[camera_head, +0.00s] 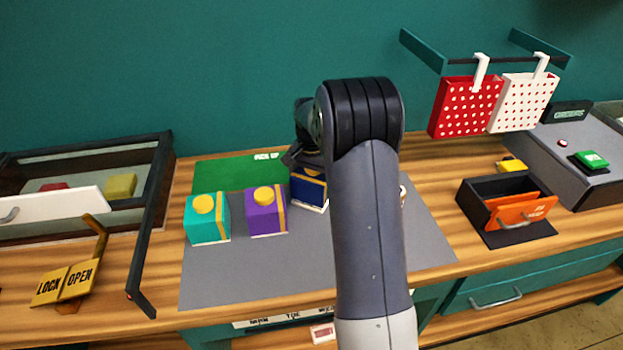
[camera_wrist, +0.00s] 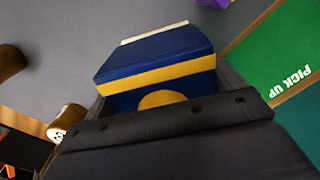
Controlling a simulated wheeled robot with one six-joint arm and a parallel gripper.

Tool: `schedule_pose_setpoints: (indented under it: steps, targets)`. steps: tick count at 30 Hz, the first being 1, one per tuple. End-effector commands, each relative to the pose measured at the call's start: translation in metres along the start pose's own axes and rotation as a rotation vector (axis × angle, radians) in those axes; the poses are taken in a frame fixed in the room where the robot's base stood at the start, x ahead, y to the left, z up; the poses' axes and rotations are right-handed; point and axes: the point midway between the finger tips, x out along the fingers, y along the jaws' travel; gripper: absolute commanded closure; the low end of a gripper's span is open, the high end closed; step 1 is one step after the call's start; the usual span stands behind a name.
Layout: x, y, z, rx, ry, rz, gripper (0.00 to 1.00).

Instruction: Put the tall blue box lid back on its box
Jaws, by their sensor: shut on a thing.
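The tall blue lid (camera_head: 308,187), with a yellow band, shows just left of my arm at the back of the grey mat. In the wrist view the blue lid (camera_wrist: 155,58) fills the space ahead of my gripper, with its round yellow knob (camera_wrist: 162,99) facing the camera. My gripper (camera_head: 304,160) is shut on the lid from above, with dark fingers at its sides. A thin white edge (camera_wrist: 153,34) shows at the lid's far end. I cannot tell whether it belongs to the box underneath. My arm hides part of this area in the head view.
Teal (camera_head: 207,220) and purple (camera_head: 266,212) boxes stand close at left on the grey mat (camera_head: 250,275). A green pick-up area (camera_head: 230,173) lies behind them. A dark box with an orange flap (camera_head: 520,210) stands right. Small cylinders (camera_wrist: 66,119) show in the wrist view.

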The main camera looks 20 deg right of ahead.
Motion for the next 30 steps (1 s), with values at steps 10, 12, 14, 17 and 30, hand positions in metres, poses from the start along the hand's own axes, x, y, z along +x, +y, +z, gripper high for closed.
schedule_pose_setpoints:
  steps: [10,12,14,17,30]
  targets:
    - [0.0028,0.0000,0.0000,0.000,0.000,0.000,0.34]
    - [0.0028,0.0000,0.0000,0.000,0.000,0.000,0.34]
    - [0.0028,0.0000,0.0000,0.000,0.000,0.000,0.34]
    - [0.0027,0.0000,0.0000,0.000,0.000,0.000,0.06]
    - [0.0028,0.0000,0.0000,0.000,0.000,0.000,0.00]
